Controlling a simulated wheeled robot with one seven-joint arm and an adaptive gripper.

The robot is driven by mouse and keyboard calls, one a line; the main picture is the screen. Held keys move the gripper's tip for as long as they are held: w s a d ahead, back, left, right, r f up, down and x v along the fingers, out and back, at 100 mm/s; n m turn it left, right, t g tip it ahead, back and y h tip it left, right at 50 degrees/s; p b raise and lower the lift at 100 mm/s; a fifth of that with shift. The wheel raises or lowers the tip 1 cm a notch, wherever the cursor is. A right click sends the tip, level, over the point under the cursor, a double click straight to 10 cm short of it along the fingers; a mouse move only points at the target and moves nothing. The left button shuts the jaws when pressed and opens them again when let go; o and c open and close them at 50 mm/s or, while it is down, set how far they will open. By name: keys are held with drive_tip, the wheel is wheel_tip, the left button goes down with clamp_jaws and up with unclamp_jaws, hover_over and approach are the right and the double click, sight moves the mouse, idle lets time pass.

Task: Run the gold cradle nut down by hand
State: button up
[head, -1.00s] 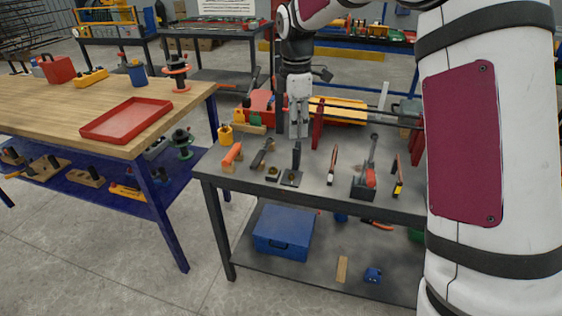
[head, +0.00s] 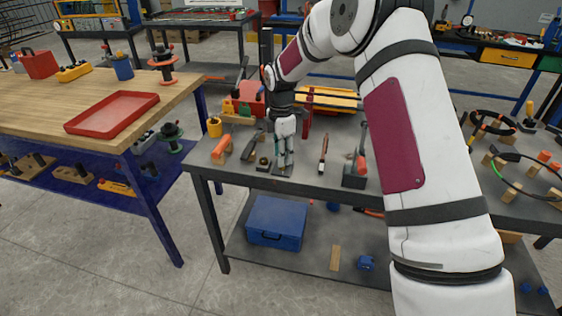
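My gripper (head: 284,156) points straight down over the dark workbench. Its fingers are low, at the dark upright stud that stands on a small black plate (head: 282,172). The fingers hide most of the stud, and I cannot tell whether they touch it or are closed on it. A small gold-brown nut-like piece (head: 263,163) sits on a dark block just left of the plate. It is too small to tell whether this is the gold cradle nut. No gold nut is clearly visible on the stud.
A screwdriver-like tool (head: 322,155) and a black holder (head: 354,178) stand to the right. A red tray (head: 112,112) rests on the wooden table. A blue case (head: 276,222) is on the shelf below.

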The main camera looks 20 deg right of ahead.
drive_tip(key=shift+f, duration=1.65)
clamp_jaws()
drive_tip(key=shift+m, duration=0.3)
